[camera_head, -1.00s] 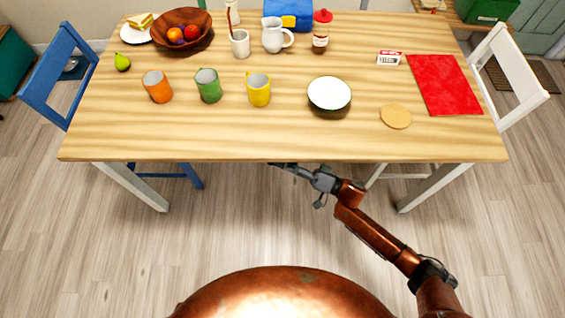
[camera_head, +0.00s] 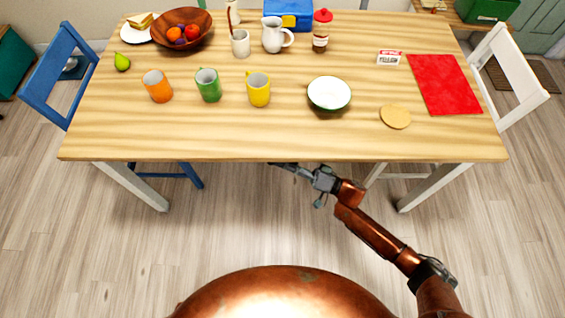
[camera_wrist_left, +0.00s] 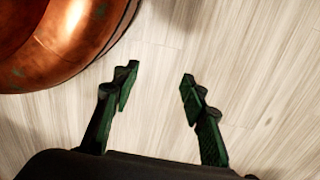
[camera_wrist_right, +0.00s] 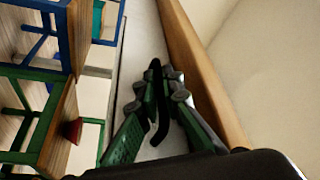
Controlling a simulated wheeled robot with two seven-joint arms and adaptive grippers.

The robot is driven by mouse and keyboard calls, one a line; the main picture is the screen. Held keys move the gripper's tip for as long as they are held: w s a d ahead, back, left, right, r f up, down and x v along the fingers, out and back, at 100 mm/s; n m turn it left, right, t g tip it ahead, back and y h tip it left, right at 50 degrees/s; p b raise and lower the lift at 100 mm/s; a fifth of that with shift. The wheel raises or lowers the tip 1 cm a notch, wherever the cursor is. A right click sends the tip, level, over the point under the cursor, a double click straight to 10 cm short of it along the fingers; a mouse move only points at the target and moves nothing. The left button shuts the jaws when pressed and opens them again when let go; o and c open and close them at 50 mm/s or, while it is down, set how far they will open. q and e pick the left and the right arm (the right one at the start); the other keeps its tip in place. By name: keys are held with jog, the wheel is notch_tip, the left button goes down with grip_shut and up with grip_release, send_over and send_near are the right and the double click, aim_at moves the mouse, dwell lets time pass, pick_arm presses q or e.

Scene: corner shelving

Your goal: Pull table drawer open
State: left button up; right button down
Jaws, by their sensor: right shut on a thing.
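The table (camera_head: 200,130) has a pale wooden top and whitish legs. Its drawer front is hidden under the top's near edge in the head view. The right wrist view shows a white front panel (camera_wrist_right: 143,40) under the wooden edge, with a dark handle (camera_wrist_right: 155,68). My right gripper (camera_wrist_right: 158,85) is shut on this handle. In the head view the right gripper (camera_head: 275,165) reaches the table's near edge, its tips partly hidden. I cannot tell any gap at the drawer. My left gripper (camera_wrist_left: 158,76) is open and empty above the floor.
The tabletop holds several mugs, a white bowl (camera_head: 329,92), a fruit bowl (camera_head: 182,20) and a red mat (camera_head: 443,85). A blue chair (camera_head: 62,80) stands left, a white chair (camera_head: 510,80) right. The floor before the table is clear.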

pick_arm(q)
jog(key=shift+w, duration=0.1)
pick_arm(e)
jog(key=shift+s, duration=0.1)
jog(key=shift+s, duration=0.15)
pick_arm(q)
jog(key=s+a+f+p, duration=0.1)
jog(key=s+f+p, duration=0.2)
jog(key=s, duration=0.3)
jog(key=s+a+f+m+p, duration=0.1)
jog(key=s+f+p, duration=0.2)
jog(key=s, duration=0.3)
jog(key=s+a+f+p, duration=0.1)
jog(key=s+f+p, duration=0.15)
jog(key=s, duration=0.35)
jog(key=shift+w+d+r+p, duration=0.1)
jog(key=shift+w+r+p, duration=0.35)
jog(key=shift+r+p, duration=0.3)
jog(key=shift+w+d+r+p, duration=0.1)
jog(key=shift+w+r+p, duration=0.3)
jog(key=shift+r+p, duration=0.25)
jog(key=shift+w+d+r+p, duration=0.1)
jog(key=shift+w+r+p, duration=0.35)
jog(key=shift+r+p, duration=0.3)
pick_arm(e)
jog(key=s, duration=2.6)
pick_arm(q)
jog(key=shift+f, duration=0.1)
pick_arm(e)
jog(key=shift+s+f, duration=0.1)
